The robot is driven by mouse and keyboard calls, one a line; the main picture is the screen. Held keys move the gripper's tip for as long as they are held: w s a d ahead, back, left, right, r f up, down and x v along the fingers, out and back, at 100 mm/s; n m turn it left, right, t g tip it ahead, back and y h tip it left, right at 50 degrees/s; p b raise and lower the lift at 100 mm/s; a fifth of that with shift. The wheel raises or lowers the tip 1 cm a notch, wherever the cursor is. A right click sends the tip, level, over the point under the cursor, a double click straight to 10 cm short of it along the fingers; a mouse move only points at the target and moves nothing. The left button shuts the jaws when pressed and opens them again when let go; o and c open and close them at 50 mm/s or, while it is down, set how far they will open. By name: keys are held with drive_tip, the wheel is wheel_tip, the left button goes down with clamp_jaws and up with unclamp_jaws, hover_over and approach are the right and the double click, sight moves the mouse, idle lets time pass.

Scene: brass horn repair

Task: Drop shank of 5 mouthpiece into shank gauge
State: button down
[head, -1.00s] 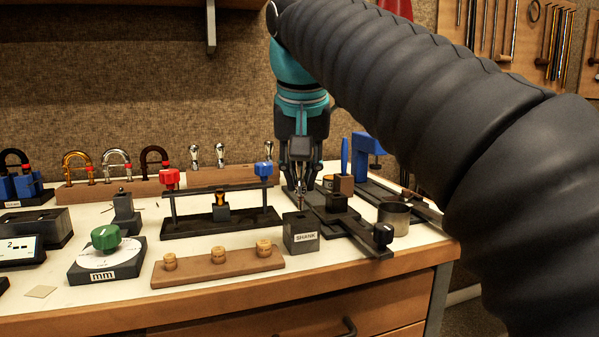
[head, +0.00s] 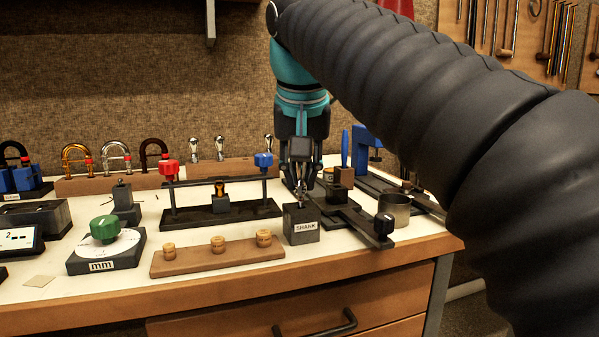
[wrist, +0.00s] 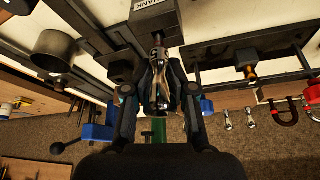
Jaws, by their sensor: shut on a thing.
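The shank gauge is a dark grey block (head: 302,226) with a white SHANK label, near the front of the bench. It also shows at the top edge of the wrist view (wrist: 144,12). My gripper (head: 301,187) is just above and behind the gauge, pointing down. It is shut on a silver mouthpiece (wrist: 159,56), which shows between the fingers in the wrist view with a dark mark on it. The mouthpiece's narrow end points towards the gauge. I cannot tell whether its tip is inside the hole, and the hole itself is hidden.
A dark rail fixture (head: 358,222) and a metal cup (head: 394,209) stand right of the gauge. A wooden strip with corks (head: 217,258) lies to its left. A black stand with red and blue clamps (head: 220,214) is behind left. More mouthpieces (head: 220,149) stand at the back.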

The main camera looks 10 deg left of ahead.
drive_tip(key=shift+f+b, duration=0.55)
drive_tip(key=shift+f, duration=0.4)
drive_tip(key=c, duration=0.9)
unclamp_jaws()
drive_tip(key=shift+o, duration=0.2)
drive_tip(key=v, duration=0.7)
drive_tip(key=shift+r, duration=0.2)
drive_tip(key=shift+s, duration=0.15)
